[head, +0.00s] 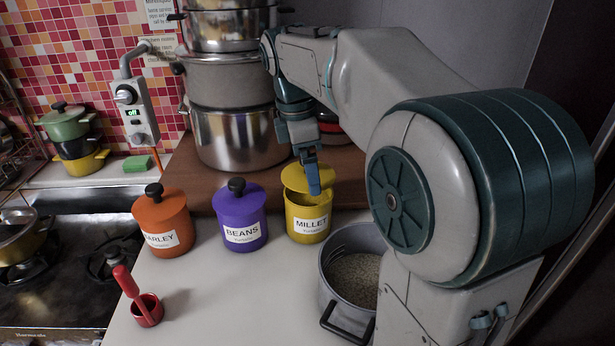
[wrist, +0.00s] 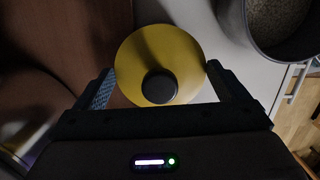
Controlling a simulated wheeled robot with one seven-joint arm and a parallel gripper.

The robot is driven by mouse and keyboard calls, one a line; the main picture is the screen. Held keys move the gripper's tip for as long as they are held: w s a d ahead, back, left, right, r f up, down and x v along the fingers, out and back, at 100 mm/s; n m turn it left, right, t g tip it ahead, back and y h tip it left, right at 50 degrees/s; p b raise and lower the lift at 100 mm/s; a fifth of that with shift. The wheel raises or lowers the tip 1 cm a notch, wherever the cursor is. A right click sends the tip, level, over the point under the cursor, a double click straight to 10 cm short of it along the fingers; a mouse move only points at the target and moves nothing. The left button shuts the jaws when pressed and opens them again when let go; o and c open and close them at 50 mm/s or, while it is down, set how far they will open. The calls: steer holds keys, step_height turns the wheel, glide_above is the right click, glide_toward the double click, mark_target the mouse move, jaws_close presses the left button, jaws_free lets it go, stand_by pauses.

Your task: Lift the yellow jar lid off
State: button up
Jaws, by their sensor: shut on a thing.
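The yellow jar (head: 308,226), labelled MILLET, stands upright on the white counter at the right end of a row of jars. The knob is hidden in the head view.
A purple BEANS jar (head: 238,218) and an orange BARLEY jar (head: 163,228) stand to the left. A grey pot of grain (head: 332,262) is close on the right. Stacked steel pots (head: 237,135) stand behind on a brown board. A small red pot (head: 147,310) is in front.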

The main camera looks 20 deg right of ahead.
steer(key=s+d+r+b, duration=0.1)
steer(key=s+d+r, duration=0.5)
steer(key=s, duration=0.3)
steer(key=shift+s+d+r, duration=0.25)
steer(key=shift+d+r, duration=0.15)
steer(key=shift+r, duration=0.3)
steer(key=shift+a, duration=0.1)
